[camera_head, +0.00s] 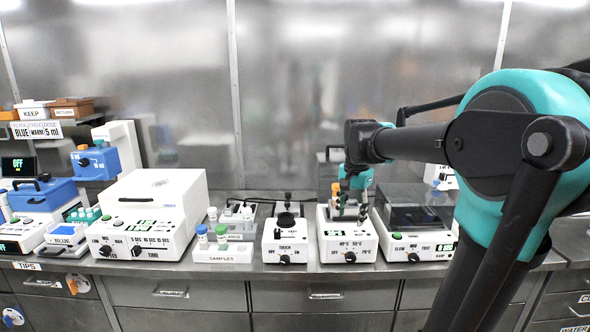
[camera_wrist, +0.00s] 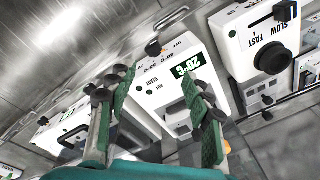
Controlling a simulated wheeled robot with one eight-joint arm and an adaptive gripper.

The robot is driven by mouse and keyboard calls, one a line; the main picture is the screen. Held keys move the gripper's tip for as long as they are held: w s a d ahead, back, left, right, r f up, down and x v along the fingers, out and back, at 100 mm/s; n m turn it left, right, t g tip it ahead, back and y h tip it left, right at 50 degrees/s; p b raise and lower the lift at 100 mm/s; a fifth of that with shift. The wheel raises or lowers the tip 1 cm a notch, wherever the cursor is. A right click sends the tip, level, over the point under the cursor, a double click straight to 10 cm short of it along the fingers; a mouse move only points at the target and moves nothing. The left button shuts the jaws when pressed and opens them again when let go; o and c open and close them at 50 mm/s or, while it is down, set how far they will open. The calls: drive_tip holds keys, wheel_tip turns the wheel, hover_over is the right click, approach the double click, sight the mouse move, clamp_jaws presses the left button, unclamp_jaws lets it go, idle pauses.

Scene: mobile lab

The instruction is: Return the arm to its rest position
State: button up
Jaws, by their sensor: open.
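My arm reaches in from the right of the head view, over the bench. My gripper (camera_head: 352,208) points down over the white heater block with a green display (camera_head: 349,242). In the wrist view my gripper (camera_wrist: 160,95) has its two green-padded fingers spread apart, with nothing between them. The heater's white face (camera_wrist: 152,75) shows behind the fingers, with a green "20°C" display. I cannot tell whether the fingertips touch the heater.
A shaker with a dark clear lid (camera_head: 412,208) stands right of the heater. A small touch mixer (camera_head: 286,240) stands to its left. Further left are a samples rack (camera_head: 223,254) with capped tubes and a large white centrifuge (camera_head: 150,215). A steel wall (camera_head: 330,90) stands behind.

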drive_tip(key=s+d+f+n+t, duration=0.2)
drive_tip(key=s+f+n, duration=0.6)
drive_tip(key=s+f, duration=0.9)
wheel_tip(320, 180, down, 4)
drive_tip(key=shift+s+d+r+n+t, duration=0.25)
drive_tip(key=shift+s+d+n+t, duration=0.15)
drive_tip(key=shift+t, duration=0.1)
